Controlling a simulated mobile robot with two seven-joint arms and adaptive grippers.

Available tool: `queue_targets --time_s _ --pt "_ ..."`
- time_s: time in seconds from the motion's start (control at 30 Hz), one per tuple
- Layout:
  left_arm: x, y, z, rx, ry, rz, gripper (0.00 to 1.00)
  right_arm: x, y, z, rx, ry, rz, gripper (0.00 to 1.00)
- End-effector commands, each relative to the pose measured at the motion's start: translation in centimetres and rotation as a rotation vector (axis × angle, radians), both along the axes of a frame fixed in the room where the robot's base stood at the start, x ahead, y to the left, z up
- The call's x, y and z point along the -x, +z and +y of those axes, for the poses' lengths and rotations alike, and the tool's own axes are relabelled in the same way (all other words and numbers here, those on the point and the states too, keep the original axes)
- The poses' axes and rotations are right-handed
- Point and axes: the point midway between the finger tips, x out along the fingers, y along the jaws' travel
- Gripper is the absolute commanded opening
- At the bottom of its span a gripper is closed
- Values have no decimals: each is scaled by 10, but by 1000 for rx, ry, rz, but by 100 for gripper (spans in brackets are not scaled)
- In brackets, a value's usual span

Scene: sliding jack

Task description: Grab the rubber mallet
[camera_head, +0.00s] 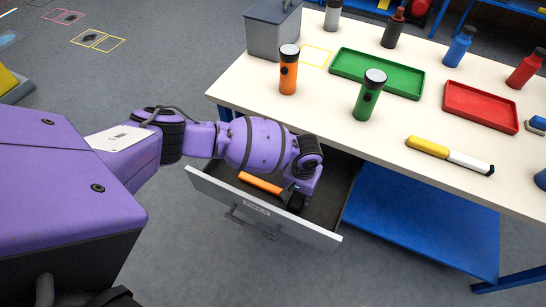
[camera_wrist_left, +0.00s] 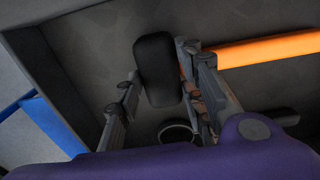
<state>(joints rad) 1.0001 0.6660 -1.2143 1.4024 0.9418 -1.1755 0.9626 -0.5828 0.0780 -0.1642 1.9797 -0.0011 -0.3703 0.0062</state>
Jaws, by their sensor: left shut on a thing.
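The rubber mallet (camera_head: 260,183) has an orange handle and a black head, and lies inside the open drawer (camera_head: 325,205) under the workbench. In the left wrist view the black mallet head (camera_wrist_left: 157,68) is between the two fingers of my left gripper (camera_wrist_left: 160,85), with the orange handle running off to the right. My left gripper (camera_head: 293,196) reaches down into the drawer and is shut on the mallet head. In the head view, the gripper and wrist partly hide the head. My right gripper is in neither view.
The drawer front (camera_head: 262,212) and walls surround the gripper closely. The workbench (camera_head: 325,112) above carries an orange flashlight (camera_head: 288,75), a green flashlight (camera_head: 368,98), a green tray (camera_head: 345,64), a red tray (camera_head: 480,92) and several bottles. A blue shelf (camera_head: 425,215) is below.

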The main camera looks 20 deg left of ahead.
Motion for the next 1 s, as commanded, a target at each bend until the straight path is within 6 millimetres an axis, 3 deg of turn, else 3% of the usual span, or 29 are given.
queue_targets --time_s 0.1,0.47,0.8,1.0 --pt "-2 1 0 0 -1 -3 0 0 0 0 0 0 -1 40" --pt "-4 8 0 0 -2 -7 0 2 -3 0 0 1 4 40" --pt "-5 78 -1 1 -2 -12 0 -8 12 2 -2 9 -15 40" --pt "-4 103 -1 0 -1 -8 0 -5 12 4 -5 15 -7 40"
